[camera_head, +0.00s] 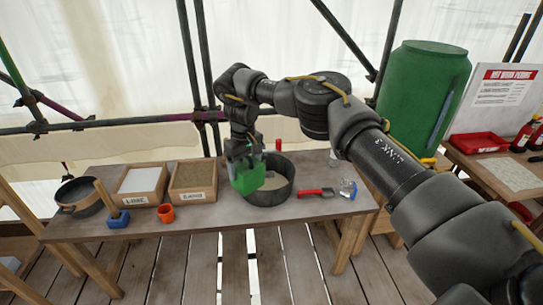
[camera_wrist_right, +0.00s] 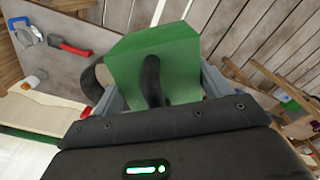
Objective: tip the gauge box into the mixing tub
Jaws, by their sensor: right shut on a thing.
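The green gauge box (camera_head: 247,180) is held by my right gripper (camera_head: 243,158) at the near left part of the round dark mixing tub (camera_head: 283,188), overlapping its rim in the head view. In the right wrist view the box (camera_wrist_right: 155,50) sits between the grey fingers of my right gripper (camera_wrist_right: 160,95), with a dark curved strap or handle on its near side. I cannot tell whether the box is tilted much or what it holds. The tub holds something greyish, partly hidden by the box. My left gripper is not in view.
On the bench (camera_head: 225,212) left of the tub stand a sand box (camera_head: 193,196), a lime box (camera_head: 140,200), an orange cup (camera_head: 166,214), a blue-based tool (camera_head: 118,219) and a dark pan (camera_head: 80,208). A red-handled tool (camera_head: 315,192) lies to the right. A green barrel (camera_head: 420,95) stands behind.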

